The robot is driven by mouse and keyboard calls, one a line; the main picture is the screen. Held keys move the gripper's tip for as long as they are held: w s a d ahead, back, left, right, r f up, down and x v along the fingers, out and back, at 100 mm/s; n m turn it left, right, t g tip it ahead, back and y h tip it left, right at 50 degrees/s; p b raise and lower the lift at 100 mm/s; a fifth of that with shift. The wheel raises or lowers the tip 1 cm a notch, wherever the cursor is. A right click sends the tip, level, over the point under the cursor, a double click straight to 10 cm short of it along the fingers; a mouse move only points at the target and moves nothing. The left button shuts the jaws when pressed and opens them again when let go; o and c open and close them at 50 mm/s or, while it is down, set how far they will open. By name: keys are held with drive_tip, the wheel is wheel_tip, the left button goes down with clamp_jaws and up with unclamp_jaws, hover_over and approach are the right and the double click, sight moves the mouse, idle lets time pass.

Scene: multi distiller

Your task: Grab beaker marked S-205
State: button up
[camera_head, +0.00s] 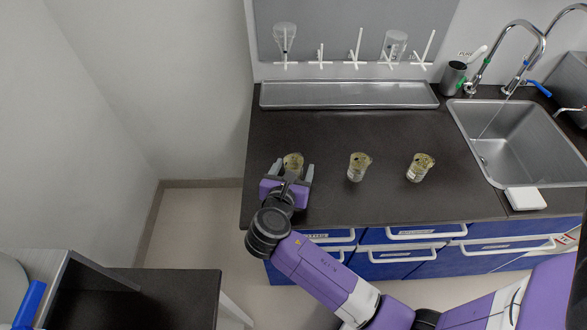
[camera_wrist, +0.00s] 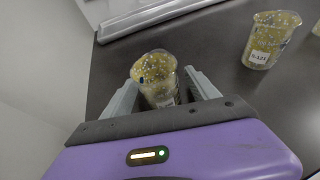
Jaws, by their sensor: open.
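A clear beaker with yellowish speckled contents (camera_head: 293,160) stands on the dark counter near its left end. It also shows in the wrist view (camera_wrist: 155,75), upright between my fingers, with a white label partly hidden low on its side. My gripper (camera_head: 290,175) is open, one finger on each side of this beaker; contact cannot be told. A third beaker (camera_head: 420,168) stands farther right. No label clearly reads S-205.
A metal tray (camera_head: 350,95) lies along the back of the counter, below a white peg rack (camera_head: 355,62) with glassware. A sink (camera_head: 520,140) with taps is at the right. A dark cup (camera_head: 453,78) stands beside it. The counter between the beakers is clear.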

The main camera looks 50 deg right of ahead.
drive_tip(key=c, duration=1.4)
drive_tip(key=shift+c, duration=0.3)
drive_tip(key=shift+r, duration=0.15)
